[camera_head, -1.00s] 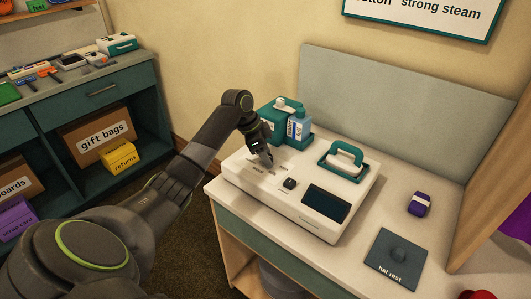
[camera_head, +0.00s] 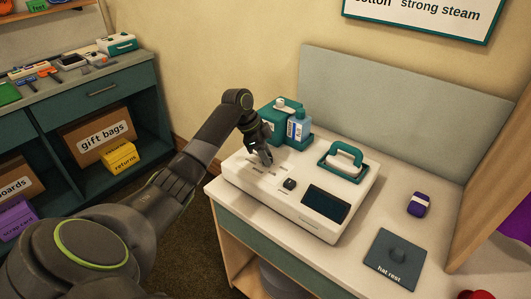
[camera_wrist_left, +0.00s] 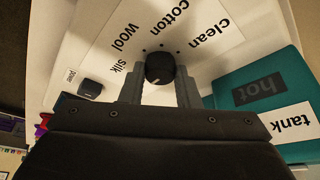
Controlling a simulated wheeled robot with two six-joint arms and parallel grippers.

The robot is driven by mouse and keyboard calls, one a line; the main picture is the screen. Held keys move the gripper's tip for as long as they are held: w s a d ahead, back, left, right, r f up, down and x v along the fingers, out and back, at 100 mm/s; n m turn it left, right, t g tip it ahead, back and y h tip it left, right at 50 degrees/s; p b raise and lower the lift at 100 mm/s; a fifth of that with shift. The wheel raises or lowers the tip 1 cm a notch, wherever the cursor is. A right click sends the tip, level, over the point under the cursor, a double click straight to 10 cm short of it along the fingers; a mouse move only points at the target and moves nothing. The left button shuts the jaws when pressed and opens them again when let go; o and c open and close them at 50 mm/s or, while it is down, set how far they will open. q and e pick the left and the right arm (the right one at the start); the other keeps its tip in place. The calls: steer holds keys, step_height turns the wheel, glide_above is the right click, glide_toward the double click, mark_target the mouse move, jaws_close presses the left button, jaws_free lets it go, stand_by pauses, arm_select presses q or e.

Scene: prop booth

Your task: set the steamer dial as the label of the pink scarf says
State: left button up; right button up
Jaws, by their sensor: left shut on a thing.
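The white steamer (camera_head: 268,185) stands on the counter. My left gripper (camera_head: 266,158) is over its back left part. In the left wrist view, my left gripper (camera_wrist_left: 159,92) has its two fingers closed on the dark round dial (camera_wrist_left: 159,67), which has a light pointer mark. Labels silk, wool, cotton and clean run around the dial. The pointer's exact setting is hard to read. The pink scarf and its label are not in view. My right gripper is not in view.
A teal tank marked hot (camera_wrist_left: 258,90) adjoins the steamer. A hat rest (camera_head: 394,260) and a purple item (camera_head: 419,204) lie on the counter. A wall sign (camera_head: 425,12) partly reads "cotton strong steam".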

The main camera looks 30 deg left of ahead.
arm_select(q)
steer(key=shift+w+r+m+h, duration=0.1)
steer(key=shift+m+h, duration=0.2)
steer(key=shift+m, duration=0.5)
steer(key=shift+m+g, duration=0.6)
steer(key=shift+m, duration=0.3)
steer(key=m+g+b, duration=0.1)
steer(key=m, duration=0.3)
steer(key=shift+w+m+g+b, duration=0.15)
steer(key=shift+m+g+b, duration=0.25)
steer(key=o, duration=1)
steer(key=shift+a, duration=0.1)
